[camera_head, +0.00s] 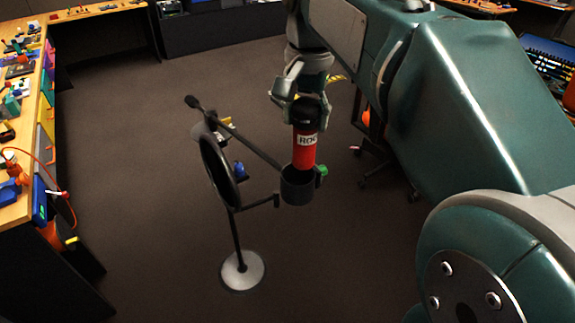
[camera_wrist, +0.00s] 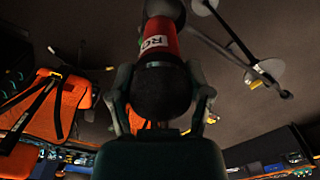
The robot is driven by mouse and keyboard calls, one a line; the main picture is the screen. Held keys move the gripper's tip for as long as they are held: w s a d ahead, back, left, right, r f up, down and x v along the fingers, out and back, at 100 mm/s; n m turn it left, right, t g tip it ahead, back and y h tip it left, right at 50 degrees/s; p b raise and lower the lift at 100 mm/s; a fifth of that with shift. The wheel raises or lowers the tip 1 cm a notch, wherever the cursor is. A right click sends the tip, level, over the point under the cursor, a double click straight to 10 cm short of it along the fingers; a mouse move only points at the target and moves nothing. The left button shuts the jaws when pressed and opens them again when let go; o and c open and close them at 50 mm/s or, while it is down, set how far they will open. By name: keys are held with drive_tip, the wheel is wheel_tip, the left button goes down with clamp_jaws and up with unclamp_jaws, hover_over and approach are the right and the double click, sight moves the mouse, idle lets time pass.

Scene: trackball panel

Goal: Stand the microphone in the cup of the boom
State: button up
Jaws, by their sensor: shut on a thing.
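The microphone (camera_head: 305,150) is red with a dark top and a white label. It hangs upright in my gripper (camera_head: 304,97), which is shut around its dark top. The microphone's lower end is at the mouth of the dark grey cup (camera_head: 297,190) on the boom; its bottom edge is hidden, and I cannot tell how deep it sits. In the wrist view the microphone (camera_wrist: 163,85) lies between my fingers, and its red end points to the cup (camera_wrist: 164,8) at the top edge. The boom (camera_head: 250,141) slopes down to the cup from the upper left.
A round dark filter (camera_head: 219,170) stands beside the boom, left of the cup. The stand's pale round base (camera_head: 242,270) rests on the floor. A cluttered bench (camera_head: 35,75) runs along the left. An orange chair (camera_wrist: 75,100) shows in the wrist view. Open floor surrounds the stand.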

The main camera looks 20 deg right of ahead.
sight(294, 147)
drive_tip(key=shift+d+f, duration=0.5)
drive_tip(key=shift+f, duration=0.75)
drive_tip(key=shift+o, duration=0.8)
drive_tip(key=a+f, duration=0.1)
drive_tip(key=f, duration=0.1)
drive_tip(key=a+f, duration=0.2)
drive_tip(key=shift+a+f, duration=0.2)
drive_tip(key=shift+f, duration=0.1)
drive_tip(key=shift+d, duration=0.35)
drive_tip(key=o, duration=1)
drive_tip(key=shift+d, duration=0.45)
drive_tip(key=shift+o, duration=0.8)
drive_tip(key=shift+d, duration=0.45)
drive_tip(key=shift+a+r, duration=0.1)
drive_tip(key=shift+a, duration=0.65)
drive_tip(key=shift+a+r, duration=0.15)
drive_tip(key=shift+r, duration=0.4)
drive_tip(key=r, duration=1.1)
drive_tip(key=shift+d, duration=0.2)
drive_tip(key=shift+s+d+f, duration=0.2)
drive_tip(key=shift+s+f, duration=0.15)
drive_tip(key=s+f+n+t, duration=0.5)
drive_tip(key=s+f+n, duration=0.2)
drive_tip(key=s+f, duration=0.6)
wheel_tip(294, 147, down, 5)
drive_tip(key=shift+s+f+t, duration=0.15)
drive_tip(key=shift+f+t, duration=0.05)
drive_tip(key=shift+t, duration=0.1)
